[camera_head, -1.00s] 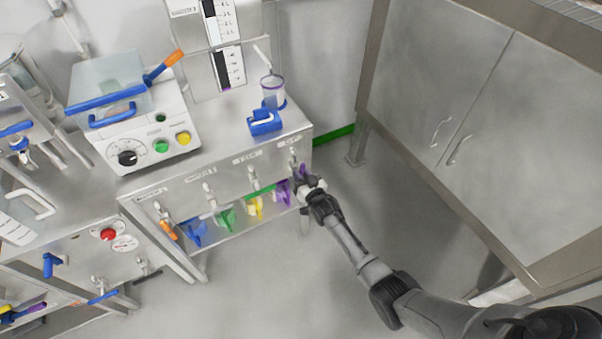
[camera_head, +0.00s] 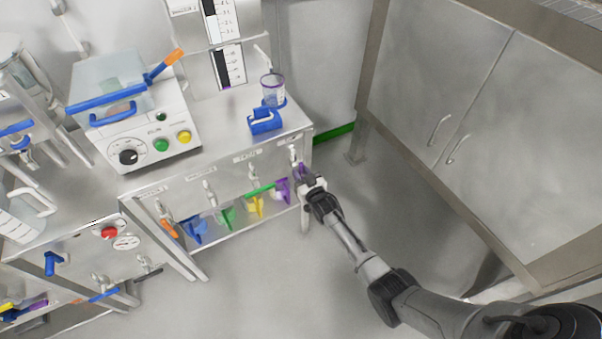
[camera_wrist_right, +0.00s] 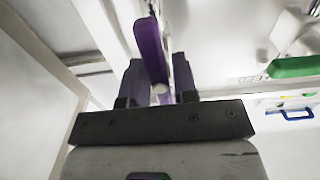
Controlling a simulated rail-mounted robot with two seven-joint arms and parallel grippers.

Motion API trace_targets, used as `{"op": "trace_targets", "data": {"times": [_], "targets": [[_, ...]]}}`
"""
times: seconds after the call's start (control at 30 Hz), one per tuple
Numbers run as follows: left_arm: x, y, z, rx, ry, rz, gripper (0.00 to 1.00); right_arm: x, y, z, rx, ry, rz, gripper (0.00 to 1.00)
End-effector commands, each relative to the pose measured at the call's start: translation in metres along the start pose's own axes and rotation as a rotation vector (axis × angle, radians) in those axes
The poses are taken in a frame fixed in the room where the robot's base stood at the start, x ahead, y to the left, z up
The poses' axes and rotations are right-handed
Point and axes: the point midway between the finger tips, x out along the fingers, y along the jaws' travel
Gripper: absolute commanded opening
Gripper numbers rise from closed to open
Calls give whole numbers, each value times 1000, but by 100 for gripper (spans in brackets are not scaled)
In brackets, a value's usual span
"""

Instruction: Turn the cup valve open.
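The cup valve is the rightmost valve on the front of the steel bench, under the label at the corner. Its purple lever (camera_head: 301,169) reaches down to my right gripper (camera_head: 311,184). In the right wrist view the lever (camera_wrist_right: 149,50) stands nearly upright in the picture, its end between the two dark fingers of my right gripper (camera_wrist_right: 161,82). The fingers are close together, one on each side of the lever; a sliver of light shows between them. The lever's tip is partly hidden. My left gripper is not in view.
A neighbouring valve has a green handle (camera_head: 260,188) lying sideways; it also shows in the wrist view (camera_wrist_right: 292,67). Coloured pieces hang below the bench, including a purple one (camera_head: 283,190). A clear cup (camera_head: 272,90) stands on top. Floor on the right is clear up to the steel cabinet (camera_head: 440,110).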

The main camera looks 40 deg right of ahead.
Motion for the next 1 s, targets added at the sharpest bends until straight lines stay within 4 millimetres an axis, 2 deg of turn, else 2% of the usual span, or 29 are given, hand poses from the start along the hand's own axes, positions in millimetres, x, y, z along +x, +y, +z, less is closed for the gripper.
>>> {"op": "trace_targets", "data": {"times": [0.03,0.2,0.43,0.57,0.67,1.0], "targets": [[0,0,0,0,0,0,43,0,0,0,0,0,0,32],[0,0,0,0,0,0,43,0,0,0,1,1,0,47],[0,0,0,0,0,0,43,0,0,-1,1,1,0,47],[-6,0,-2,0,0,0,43,-9,0,-2,1,0,0,47],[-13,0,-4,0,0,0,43,-23,0,-3,1,-1,0,47],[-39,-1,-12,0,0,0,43,-90,0,-3,1,-2,0,47]]}}
